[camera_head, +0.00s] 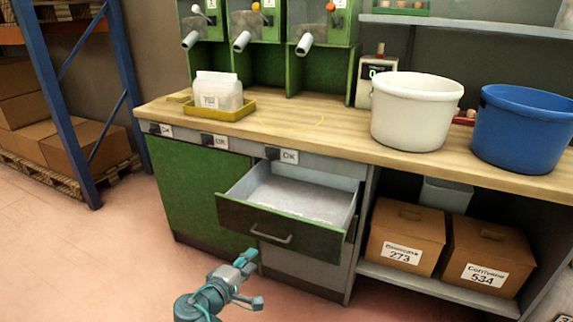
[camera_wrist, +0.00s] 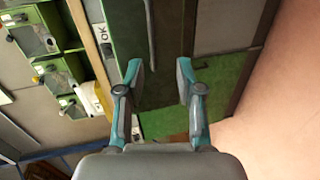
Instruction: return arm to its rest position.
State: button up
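My gripper (camera_head: 253,279) is in front of the workbench, low and just before the open drawer (camera_head: 305,194). In the wrist view my gripper (camera_wrist: 158,76) has its two teal and grey fingers spread apart with nothing between them. The drawer is pulled out, its pale inside looks empty, and its dark front carries a grey handle (camera_head: 270,235). In the head view the gripper is apart from the handle. Most of my arm lies outside the head view.
On the wooden worktop (camera_head: 290,127) stand a white bag (camera_head: 218,92) in a yellow tray (camera_head: 219,114), a white bucket (camera_head: 415,110) and a blue bucket (camera_head: 523,127). Two cardboard boxes (camera_head: 405,237) (camera_head: 487,256) sit on the lower shelf. The pink floor (camera_head: 95,250) at left is clear.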

jog(key=s+d+f+m+g+h, duration=0.15)
jog(key=s+d+f+g, duration=0.35)
jog(key=f, duration=0.5)
jog(key=s+d+f+m+g, duration=0.2)
jog(key=s+d+f+g, duration=0.25)
jog(key=d+f, duration=0.35)
jog(key=s+d+f+m+g, duration=0.2)
jog(key=s+d+f+g, duration=0.25)
jog(key=f, duration=0.65)
jog(key=s+d+f+m+g+y, duration=0.25)
jog(key=s+d+f+g, duration=0.2)
jog(key=s, duration=0.35)
jog(key=s+d+f+m+g+y, duration=0.25)
jog(key=s+d+f+g, duration=0.2)
jog(key=s, duration=0.45)
jog(key=s+d+f+m+g+y, duration=0.2)
jog(key=s+d+f+m+g, duration=0.1)
jog(key=s+d, duration=0.4)
jog(key=w+r+t+p, duration=0.2)
jog(key=r+p, duration=0.6)
jog(key=p, duration=0.4)
jog(key=w+a+r+t+p, duration=0.1)
jog(key=w+r+t+p, duration=0.2)
jog(key=r+p, duration=0.5)
jog(key=w+p, duration=0.1)
jog(key=p, duration=0.2)
jog(key=shift+a+p, duration=0.15)
jog(key=shift+p, duration=0.2)
jog(key=shift+f, duration=0.1)
